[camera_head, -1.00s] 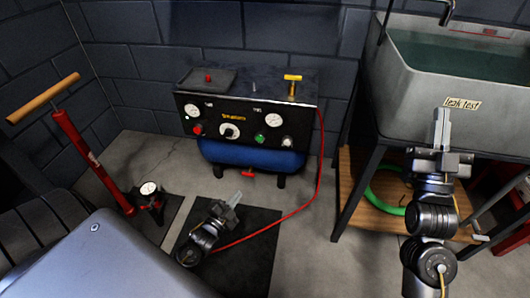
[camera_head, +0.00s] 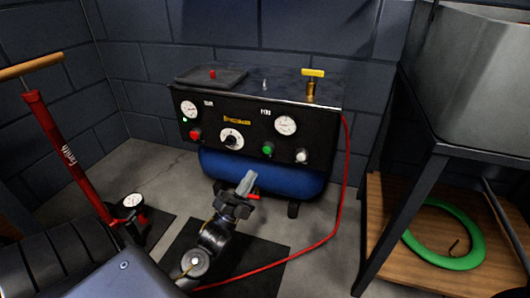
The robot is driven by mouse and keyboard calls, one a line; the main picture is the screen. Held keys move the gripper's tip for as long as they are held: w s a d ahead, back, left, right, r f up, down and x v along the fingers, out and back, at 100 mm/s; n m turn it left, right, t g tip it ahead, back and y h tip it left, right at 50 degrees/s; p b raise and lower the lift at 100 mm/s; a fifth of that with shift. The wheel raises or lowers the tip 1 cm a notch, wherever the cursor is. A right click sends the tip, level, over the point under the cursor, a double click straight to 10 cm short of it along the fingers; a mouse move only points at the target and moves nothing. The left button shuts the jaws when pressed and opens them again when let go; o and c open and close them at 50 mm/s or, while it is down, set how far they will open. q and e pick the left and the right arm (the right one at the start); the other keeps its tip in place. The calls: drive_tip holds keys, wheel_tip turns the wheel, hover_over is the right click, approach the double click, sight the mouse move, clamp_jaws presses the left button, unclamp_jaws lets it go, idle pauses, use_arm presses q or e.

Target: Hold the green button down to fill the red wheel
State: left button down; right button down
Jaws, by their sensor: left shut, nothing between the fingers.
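The green button (camera_head: 268,148) is on the dark front panel of the compressor (camera_head: 232,118), right of the white dial and below the right gauge. My left gripper (camera_head: 249,178) is shut and empty. It points up in front of the blue tank (camera_head: 290,180), lower than the green button and a little left of it in the picture. The fingertips appear apart from the button. I see no red wheel in this view. My right gripper is out of view.
A red button (camera_head: 195,134) and a white button (camera_head: 302,156) flank the green one on the panel. A red hose (camera_head: 343,180) runs down the compressor's right side. A red floor pump (camera_head: 65,150) stands left. A green ring (camera_head: 445,250) lies on the wooden shelf (camera_head: 395,265) right.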

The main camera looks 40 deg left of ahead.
sight(267, 150)
use_arm(q)
drive_tip(key=w+a+b, duration=0.2)
drive_tip(key=w+b, duration=0.1)
drive_tip(key=w, duration=0.5)
drive_tip(key=shift+w+a, duration=0.15)
drive_tip(key=shift+a, duration=0.25)
idle(0.4)
idle(0.9)
idle(0.6)
drive_tip(key=shift+w+a, duration=0.15)
drive_tip(key=shift+w, duration=0.35)
drive_tip(key=shift+w+a, duration=0.1)
drive_tip(key=shift+w, duration=0.25)
idle(0.5)
idle(0.6)
